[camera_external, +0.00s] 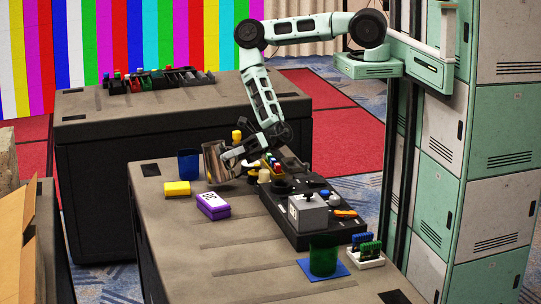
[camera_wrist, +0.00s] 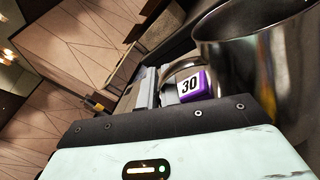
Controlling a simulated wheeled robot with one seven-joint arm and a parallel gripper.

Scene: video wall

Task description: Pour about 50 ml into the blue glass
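The blue glass (camera_external: 188,165) stands upright on the near table, toward its far left. A shiny metal jug (camera_external: 214,163) is just right of the glass, leaning slightly, its rim close to the glass. My gripper (camera_external: 233,157) is at the jug's right side and appears shut on its handle. In the wrist view the jug (camera_wrist: 270,70) fills the right side, with its curved metal handle beside the fingers. The fingertips are mostly hidden there. The liquid inside the jug and glass cannot be seen. I cannot tell whether the jug's base touches the table.
A black tray (camera_external: 285,222) of parts is to the right. A green glass (camera_external: 323,256) stands on a blue mat nearer. The table's left front is clear.

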